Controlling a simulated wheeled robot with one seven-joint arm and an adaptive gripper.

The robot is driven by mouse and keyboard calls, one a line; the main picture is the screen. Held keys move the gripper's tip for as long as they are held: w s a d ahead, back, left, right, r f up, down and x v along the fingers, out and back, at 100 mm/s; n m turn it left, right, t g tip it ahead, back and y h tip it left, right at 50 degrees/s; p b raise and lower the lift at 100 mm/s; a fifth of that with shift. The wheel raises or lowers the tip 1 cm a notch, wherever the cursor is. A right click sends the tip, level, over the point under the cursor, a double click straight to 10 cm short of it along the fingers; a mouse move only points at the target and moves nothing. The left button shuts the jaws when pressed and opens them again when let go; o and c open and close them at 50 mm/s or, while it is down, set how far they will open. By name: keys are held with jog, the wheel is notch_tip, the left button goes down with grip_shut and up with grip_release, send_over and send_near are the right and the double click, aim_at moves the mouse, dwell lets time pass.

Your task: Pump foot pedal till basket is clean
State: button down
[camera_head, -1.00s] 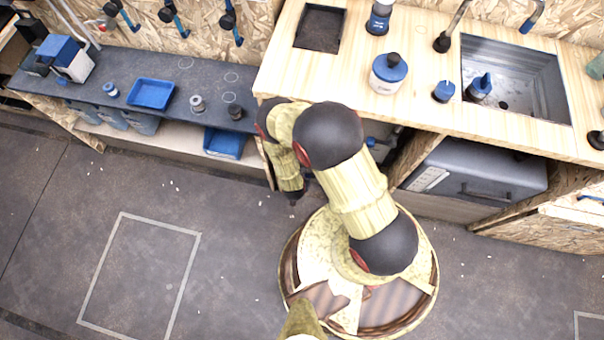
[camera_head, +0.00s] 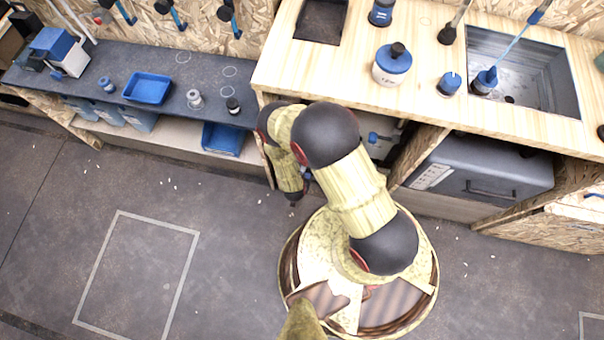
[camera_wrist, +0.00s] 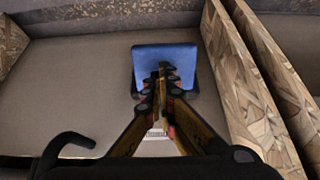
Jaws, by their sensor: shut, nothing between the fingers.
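In the head view, a small blue item, possibly the basket, sits in the left part of the grey sink (camera_head: 545,105); its dirt is too small to judge. A thin light-blue streak like water runs from the spout (camera_head: 537,15) at the upper right to this blue item (camera_head: 484,82). In the wrist view, my gripper (camera_wrist: 163,70) is shut and empty in front of a blue plate (camera_wrist: 180,54), perhaps the pedal, on a grey surface. The fingers overlap the plate; I cannot tell if they touch it.
A wooden panel (camera_wrist: 255,85) stands close right of my gripper in the wrist view. The wooden counter (camera_head: 300,75) holds a white jar with a blue lid (camera_head: 392,64). A grey cabinet (camera_head: 480,172) sits under it.

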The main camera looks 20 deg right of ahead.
jog(key=shift+s+r+p, duration=0.1)
jog(key=shift+r+p, duration=1.5)
jog(key=shift+r, duration=0.65)
jog(key=shift+r, duration=0.1)
jog(key=shift+f+b, duration=1.3)
jog(key=shift+f, duration=0.2)
jog(key=shift+f+b, duration=0.35)
jog(key=shift+f, duration=0.6)
jog(key=shift+r+p, duration=1.65)
jog(key=shift+r, duration=0.7)
notch_tip(320, 180, up, 6)
jog(key=p, duration=0.4)
